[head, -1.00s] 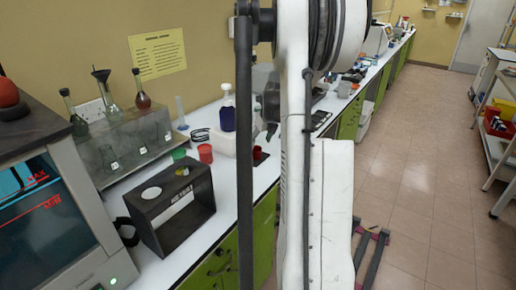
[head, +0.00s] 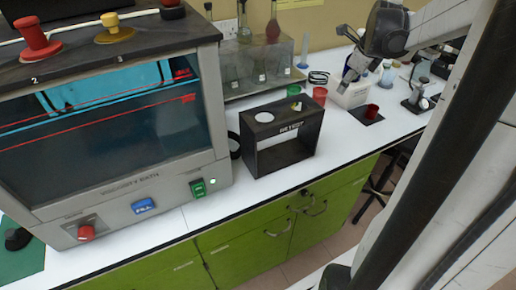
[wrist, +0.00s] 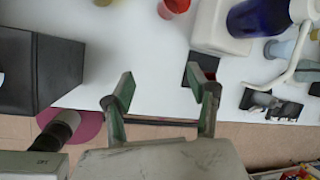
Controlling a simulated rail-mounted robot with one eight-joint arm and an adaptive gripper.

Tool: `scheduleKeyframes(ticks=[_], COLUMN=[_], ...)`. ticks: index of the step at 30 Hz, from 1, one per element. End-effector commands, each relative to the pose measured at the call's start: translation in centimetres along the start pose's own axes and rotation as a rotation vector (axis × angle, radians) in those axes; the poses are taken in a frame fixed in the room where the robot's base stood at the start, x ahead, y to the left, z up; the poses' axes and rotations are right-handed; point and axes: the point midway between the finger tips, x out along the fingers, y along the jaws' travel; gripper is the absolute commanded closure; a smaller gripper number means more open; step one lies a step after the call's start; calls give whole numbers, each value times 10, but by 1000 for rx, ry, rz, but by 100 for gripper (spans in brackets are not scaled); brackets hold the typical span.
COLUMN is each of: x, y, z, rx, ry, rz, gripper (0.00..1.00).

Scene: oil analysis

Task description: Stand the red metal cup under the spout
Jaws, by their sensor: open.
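A bright red cup (head: 320,95) stands on the white counter behind the black box; it also shows at the top of the wrist view (wrist: 176,5). A darker red cup (head: 371,111) stands on a black mat (head: 362,119) further right. I cannot tell which of the two is metal. My gripper (head: 348,77) is over the counter, near the white block. In the wrist view my gripper (wrist: 162,90) is open, with nothing between its fingers; its right finger partly hides the black mat. I cannot make out a spout for certain.
A large viscosity bath (head: 110,150) fills the left. A black open box (head: 281,140) stands beside it, with a glass rack (head: 258,72) behind. A white block (head: 353,94) and blue bottle (wrist: 258,17) are near my gripper. The front counter strip (head: 345,140) is clear.

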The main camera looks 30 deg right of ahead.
Motion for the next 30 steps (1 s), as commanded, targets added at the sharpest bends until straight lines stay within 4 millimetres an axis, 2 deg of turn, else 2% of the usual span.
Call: scheduleKeyframes(ticks=[1, 6, 13, 18, 24, 27, 30], x=[-11, -42, -76, -98, -115, -120, -121], y=[24, 91, 183, 252, 328, 359, 382], z=[16, 54, 80, 84, 73, 64, 55], rx=[-123, -546, -1101, -1540, -2051, -2281, -2465], ry=[-9, -36, -74, -103, -130, -137, -141], rz=[0, -15, -53, -100, -184, -232, -279], gripper=[47, 47, 47, 47, 47, 47, 47])
